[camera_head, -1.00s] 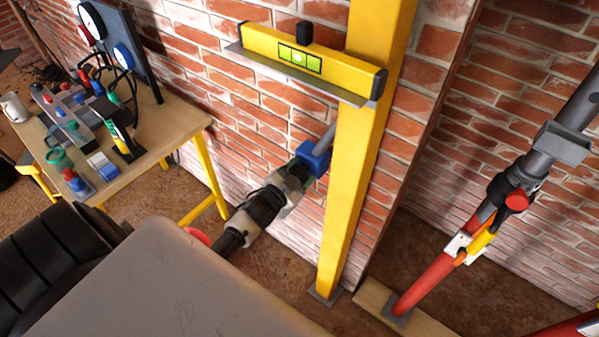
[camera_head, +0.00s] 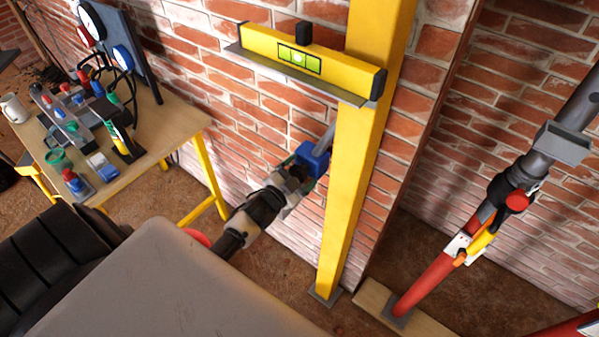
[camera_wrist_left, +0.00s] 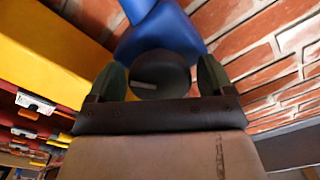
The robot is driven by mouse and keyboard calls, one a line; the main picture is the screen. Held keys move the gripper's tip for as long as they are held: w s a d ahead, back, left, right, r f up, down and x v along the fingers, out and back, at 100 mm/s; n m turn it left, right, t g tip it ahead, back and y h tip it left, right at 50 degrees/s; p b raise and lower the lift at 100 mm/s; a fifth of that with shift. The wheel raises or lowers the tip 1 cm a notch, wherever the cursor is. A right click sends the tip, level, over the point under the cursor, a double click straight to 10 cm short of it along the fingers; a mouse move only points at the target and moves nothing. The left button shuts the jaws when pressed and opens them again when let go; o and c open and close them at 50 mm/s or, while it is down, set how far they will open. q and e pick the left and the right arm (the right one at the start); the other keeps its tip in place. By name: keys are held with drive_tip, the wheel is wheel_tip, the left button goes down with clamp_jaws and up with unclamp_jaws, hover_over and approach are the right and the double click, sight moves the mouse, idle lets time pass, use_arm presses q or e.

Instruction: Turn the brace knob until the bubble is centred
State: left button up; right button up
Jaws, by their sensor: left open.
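The dark round brace knob (camera_wrist_left: 158,75) has a pale bar mark and sits on a blue housing (camera_head: 314,157), which also shows in the left wrist view (camera_wrist_left: 160,32). A grey rod runs up from the housing beside the yellow post (camera_head: 362,150). My left gripper (camera_head: 299,167) is at the housing. In the left wrist view its fingers (camera_wrist_left: 162,78) are open, one on each side of the knob; I cannot tell whether they touch it. The yellow spirit level (camera_head: 345,70) has a green vial (camera_head: 299,59) with a pale bubble near its middle; exact centring is too small to tell.
A brick wall (camera_head: 265,120) stands close behind the post. A workbench (camera_head: 165,140) with gauges, hoses and fittings is at the left. A red and grey prop (camera_head: 430,280) stands on a plank at the right. Bare floor shows between bench and post.

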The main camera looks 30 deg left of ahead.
use_arm(q)
drive_tip(key=s+b, duration=0.1)
drive_tip(key=s, duration=1)
drive_tip(key=shift+a+b, duration=0.35)
drive_tip(key=shift+a, duration=0.1)
drive_tip(key=shift+w, duration=0.1)
drive_tip(key=s+d+f+n+g+y, duration=0.15)
drive_tip(key=s+f+g, duration=0.3)
drive_tip(key=f, duration=0.85)
drive_tip(key=s+d+f+n+g, duration=0.1)
drive_tip(key=s+f+n+g, duration=0.4)
drive_tip(key=f, duration=0.7)
drive_tip(key=s+d+f+g, duration=0.3)
drive_tip(key=s+f, duration=0.4)
drive_tip(key=s, duration=0.5)
drive_tip(key=s+d+f+g, duration=0.4)
drive_tip(key=s+f, duration=0.4)
drive_tip(key=s, duration=0.5)
drive_tip(key=shift+f, duration=0.15)
drive_tip(key=shift+w+m+g, duration=0.1)
drive_tip(key=shift+m+g, duration=0.15)
